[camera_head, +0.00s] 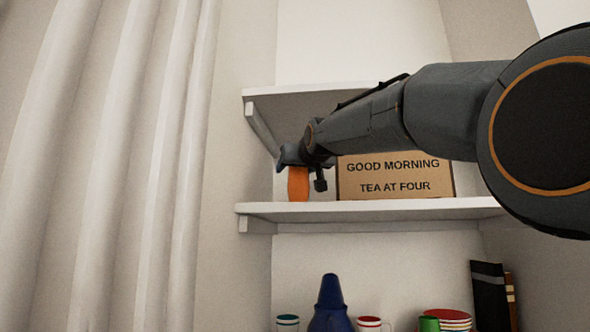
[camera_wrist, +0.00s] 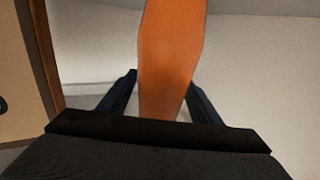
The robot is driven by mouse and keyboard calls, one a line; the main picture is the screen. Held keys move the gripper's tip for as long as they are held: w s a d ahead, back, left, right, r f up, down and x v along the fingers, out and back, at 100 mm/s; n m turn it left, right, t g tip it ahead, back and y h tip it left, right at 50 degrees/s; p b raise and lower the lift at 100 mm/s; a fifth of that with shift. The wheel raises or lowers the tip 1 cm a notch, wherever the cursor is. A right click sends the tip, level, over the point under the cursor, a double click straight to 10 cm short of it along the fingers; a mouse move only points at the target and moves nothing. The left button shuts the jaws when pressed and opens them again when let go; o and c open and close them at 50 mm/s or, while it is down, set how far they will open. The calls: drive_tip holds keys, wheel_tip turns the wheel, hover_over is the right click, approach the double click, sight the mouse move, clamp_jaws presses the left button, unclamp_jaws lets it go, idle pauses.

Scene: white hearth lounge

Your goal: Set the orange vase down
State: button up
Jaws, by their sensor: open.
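The orange vase (camera_head: 298,184) stands upright on the white middle shelf (camera_head: 370,209), near its left end. My gripper (camera_head: 305,174) is at the vase from above in the head view and hides its upper part. In the wrist view the vase (camera_wrist: 168,55) rises between the two dark fingers of my gripper (camera_wrist: 160,95). The fingers are open, one on each side of the vase. The wrist view does not show clearly whether either finger touches it.
A sign reading "GOOD MORNING TEA AT FOUR" (camera_head: 396,178) stands right of the vase. An upper shelf (camera_head: 290,98) is overhead. Below are a blue vase (camera_head: 330,305), mugs (camera_head: 369,323), stacked dishes (camera_head: 448,318) and books (camera_head: 489,295). A curtain (camera_head: 110,170) hangs left.

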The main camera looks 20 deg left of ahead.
drive_tip(key=b+v, duration=0.6)
drive_tip(key=v, duration=0.6)
idle(0.4)
